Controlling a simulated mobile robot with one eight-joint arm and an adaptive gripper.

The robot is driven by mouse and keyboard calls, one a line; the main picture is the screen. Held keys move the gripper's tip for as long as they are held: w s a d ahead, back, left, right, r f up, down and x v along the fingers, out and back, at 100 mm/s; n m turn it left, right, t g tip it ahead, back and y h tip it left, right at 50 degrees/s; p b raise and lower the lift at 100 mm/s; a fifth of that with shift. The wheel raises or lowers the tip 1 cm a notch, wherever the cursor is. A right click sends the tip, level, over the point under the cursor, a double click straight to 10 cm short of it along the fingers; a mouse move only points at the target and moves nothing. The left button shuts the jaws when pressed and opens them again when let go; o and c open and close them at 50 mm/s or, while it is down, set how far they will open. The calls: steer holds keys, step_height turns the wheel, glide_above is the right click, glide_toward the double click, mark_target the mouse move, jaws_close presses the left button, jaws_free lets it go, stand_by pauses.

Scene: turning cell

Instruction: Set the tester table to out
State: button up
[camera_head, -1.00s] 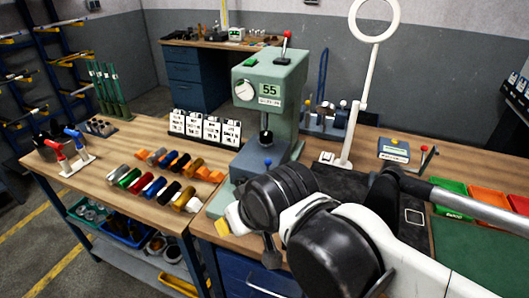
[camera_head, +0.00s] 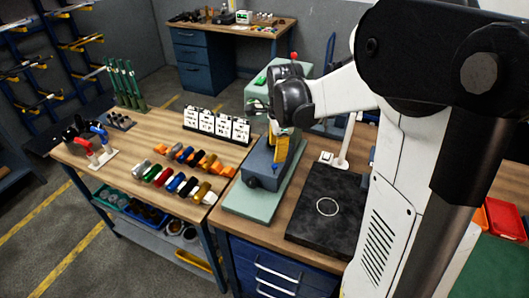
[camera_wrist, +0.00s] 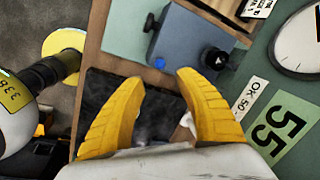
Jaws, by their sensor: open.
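The green tester (camera_head: 262,97) stands on the workbench, largely covered by my arm in the head view. Its blue-grey table block (camera_head: 259,166) sits over the green base (camera_head: 240,205), with a dark knob on its near side. In the wrist view the block (camera_wrist: 186,35) carries a blue ball knob (camera_wrist: 160,62) and a black knob (camera_wrist: 215,58). In the head view a yellow finger (camera_head: 281,150) shows beside the block.
A black plate (camera_head: 325,212) lies right of the tester. Several coloured cylinders (camera_head: 172,180) lie on the left bench, with a row of white cards (camera_head: 216,125) behind.

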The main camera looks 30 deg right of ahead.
mark_target(275, 164)
steer(key=f, duration=0.3)
steer(key=w+f+b, duration=0.1)
steer(key=f, duration=0.2)
steer(key=w+f+b, duration=0.1)
steer(key=f, duration=0.2)
steer(key=shift+d+f, duration=0.25)
steer(key=shift+f, duration=0.05)
steer(key=shift+c, duration=0.6)
